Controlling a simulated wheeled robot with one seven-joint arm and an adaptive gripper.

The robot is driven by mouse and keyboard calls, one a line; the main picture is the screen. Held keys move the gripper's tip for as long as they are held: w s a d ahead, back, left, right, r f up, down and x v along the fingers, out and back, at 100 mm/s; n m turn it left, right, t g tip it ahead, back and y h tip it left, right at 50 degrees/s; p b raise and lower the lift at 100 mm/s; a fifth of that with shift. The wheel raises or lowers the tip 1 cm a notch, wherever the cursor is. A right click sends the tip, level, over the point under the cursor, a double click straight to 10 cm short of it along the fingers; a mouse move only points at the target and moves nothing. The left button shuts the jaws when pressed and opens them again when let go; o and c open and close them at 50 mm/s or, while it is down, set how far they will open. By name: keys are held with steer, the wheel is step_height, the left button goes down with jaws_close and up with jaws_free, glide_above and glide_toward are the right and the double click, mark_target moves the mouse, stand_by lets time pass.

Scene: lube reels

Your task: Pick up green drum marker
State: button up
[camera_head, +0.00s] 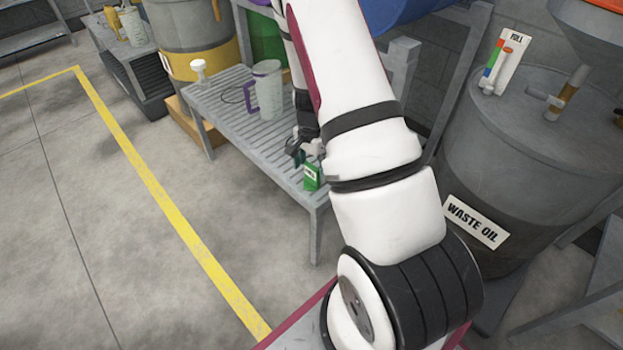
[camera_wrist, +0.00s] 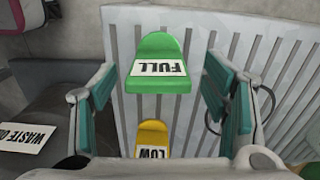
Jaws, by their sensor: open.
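The green drum marker (camera_wrist: 160,63), with a white FULL label, appears in the wrist view between the two teal-padded fingers of my gripper (camera_wrist: 159,85). The fingers are open, with a gap on each side of the marker. In the head view the green marker (camera_head: 312,177) is at the front right end of the slatted bench (camera_head: 225,115), just below my gripper (camera_head: 303,150), which is partly hidden by my arm. A yellow marker labelled LOW (camera_wrist: 152,139) is just below the green one in the wrist view. I cannot make out the yellow one in the head view.
A grey jug with a purple handle (camera_head: 268,88) and a small white-capped item (camera_head: 199,70) stand on the bench. The waste oil drum (camera_head: 530,140) is to the right. The floor left of the bench is open, with a yellow line (camera_head: 165,200).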

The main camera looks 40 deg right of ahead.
mark_target(312, 176)
step_height(312, 176, down, 4)
steer(key=shift+r+b, duration=0.1)
steer(key=shift+b, duration=0.65)
steer(key=shift+c, duration=0.5)
steer(key=c, duration=1)
steer(key=shift+r, duration=0.15)
steer(key=shift+c, duration=0.2)
steer(key=shift+r+p, duration=0.45)
steer(key=shift+r, duration=0.15)
steer(key=shift+s+a+r+p, duration=0.1)
steer(key=shift+s+r+p, duration=0.25)
steer(key=shift+r, duration=0.3)
steer(key=shift+s+r+p, duration=0.3)
steer(key=shift+r, duration=0.3)
steer(key=s+a+r, duration=0.1)
steer(key=s+a, duration=0.2)
steer(key=s, duration=1.1)
steer(key=shift+s+a+p, duration=0.2)
steer(key=shift+p, duration=0.15)
steer(key=shift+r, duration=0.1)
